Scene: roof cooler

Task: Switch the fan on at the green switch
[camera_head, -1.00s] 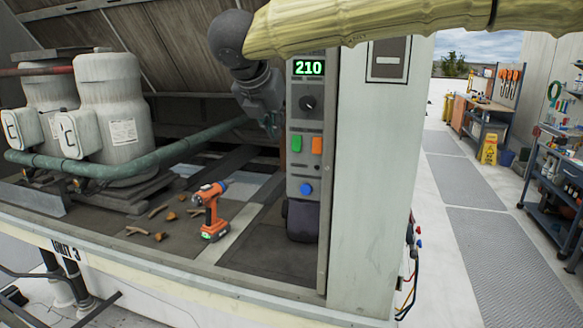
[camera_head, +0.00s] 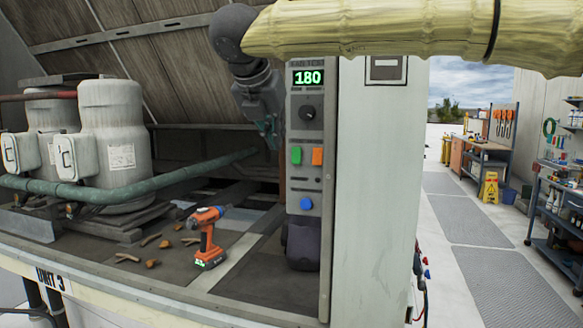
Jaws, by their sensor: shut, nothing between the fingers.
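The green switch (camera_head: 296,155) is a small upright rocker on a tall grey control panel (camera_head: 307,175), left of an orange switch (camera_head: 317,156). A display (camera_head: 308,77) at the panel's top reads 180 in green. A black knob (camera_head: 307,112) sits under it and a blue button (camera_head: 306,204) lower down. My gripper (camera_head: 270,138) hangs just left of the panel, a little above the green switch's height. It looks shut and empty, apart from the switch. Its fingertips are small and dark, and hard to make out. The fan is not identifiable.
My yellow-sleeved arm crosses the top. A green pipe (camera_head: 130,193) runs past grey tanks (camera_head: 115,140). A pale wall (camera_head: 378,190) stands right of the panel.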

